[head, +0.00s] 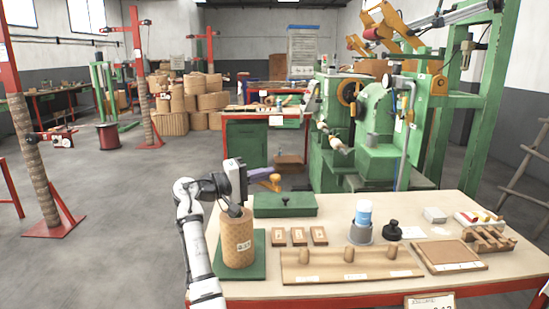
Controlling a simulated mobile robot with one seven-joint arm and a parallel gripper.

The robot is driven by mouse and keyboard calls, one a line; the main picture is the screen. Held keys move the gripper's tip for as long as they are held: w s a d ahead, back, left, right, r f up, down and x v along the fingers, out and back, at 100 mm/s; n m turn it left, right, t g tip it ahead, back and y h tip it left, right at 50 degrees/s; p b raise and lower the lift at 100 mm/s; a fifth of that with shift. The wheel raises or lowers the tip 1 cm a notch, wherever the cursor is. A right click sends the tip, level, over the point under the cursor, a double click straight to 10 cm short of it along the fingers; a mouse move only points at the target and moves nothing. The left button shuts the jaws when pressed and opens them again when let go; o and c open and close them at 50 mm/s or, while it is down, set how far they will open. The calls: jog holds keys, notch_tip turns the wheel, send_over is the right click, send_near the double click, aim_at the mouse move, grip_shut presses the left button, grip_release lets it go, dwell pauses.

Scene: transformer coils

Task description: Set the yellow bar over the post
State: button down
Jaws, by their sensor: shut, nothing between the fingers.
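No yellow bar can be made out with certainty. An orange-yellow piece (271,182) shows just behind the table's back edge, partly hidden. Small red and yellow pieces (480,216) lie in a white holder at the table's right. Several short wooden posts (349,254) stand on a long wooden board (390,272) at the table's front; I cannot tell whether one is the task's post. My gripper (236,212) points down at the top of an upright tan labelled cylinder (238,245), shut and empty. Whether it touches the cylinder is unclear.
The cylinder stands on a green plate (257,268) at the table's left. A green case (285,205), small wooden blocks (299,236), a blue-topped cup (362,222), a black knob (392,230) and a wooden tray (448,255) share the table. Green machinery (380,160) stands behind.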

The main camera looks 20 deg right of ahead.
jog(key=a, duration=0.1)
jog(key=s+a, duration=0.1)
jog(key=shift+a, duration=0.35)
jog(key=shift+w+a, duration=0.1)
dwell(1.2)
